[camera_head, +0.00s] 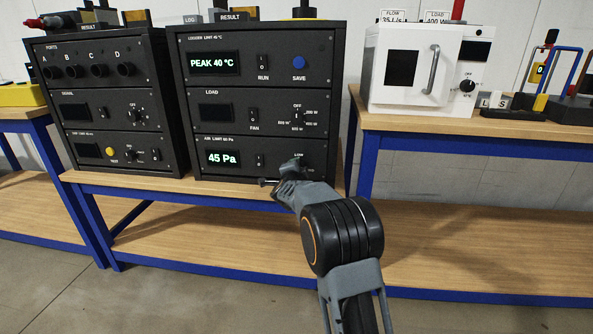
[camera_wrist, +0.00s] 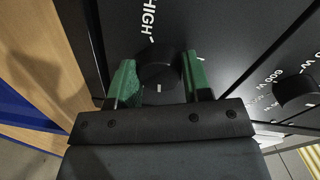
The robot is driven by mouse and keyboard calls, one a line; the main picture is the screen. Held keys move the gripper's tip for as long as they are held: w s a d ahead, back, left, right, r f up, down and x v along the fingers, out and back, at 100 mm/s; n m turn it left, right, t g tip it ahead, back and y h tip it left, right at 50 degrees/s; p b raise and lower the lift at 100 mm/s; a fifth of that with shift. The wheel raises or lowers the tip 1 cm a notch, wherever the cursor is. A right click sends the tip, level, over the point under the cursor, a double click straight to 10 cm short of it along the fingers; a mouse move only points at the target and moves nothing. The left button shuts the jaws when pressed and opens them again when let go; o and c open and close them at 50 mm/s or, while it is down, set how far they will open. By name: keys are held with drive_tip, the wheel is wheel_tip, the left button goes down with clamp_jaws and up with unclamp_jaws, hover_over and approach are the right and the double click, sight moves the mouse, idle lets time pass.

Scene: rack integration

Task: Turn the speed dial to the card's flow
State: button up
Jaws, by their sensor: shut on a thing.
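The speed dial (camera_wrist: 159,70) is a round black knob on the black panel, between my gripper's two green fingers (camera_wrist: 159,82) in the wrist view. My gripper is shut on it. A white mark shows on the dial's near side, and the word HIGH is printed beside it. In the head view my gripper (camera_head: 288,181) is at the lower right of the air panel (camera_head: 240,158) and hides the dial; a LOW label shows above it. The air display (camera_head: 223,158) reads 45 Pa. The flow card (camera_head: 393,16) on the white cabinet reads 35 L/s.
Above the air panel are a load panel (camera_head: 215,111) and a logger panel (camera_head: 215,63) reading PEAK 40 °C. Another knob (camera_wrist: 294,90) is near the gripper in the wrist view. A LOAD card (camera_head: 436,17) reads 400 W. The bench's wooden edge (camera_head: 230,194) lies below.

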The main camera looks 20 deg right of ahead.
drive_tip(key=o, duration=0.9)
drive_tip(key=shift+a, duration=0.1)
drive_tip(key=p+v, duration=0.3)
drive_tip(key=v, duration=1)
drive_tip(key=shift+s+a, duration=0.2)
drive_tip(key=shift+s, duration=0.15)
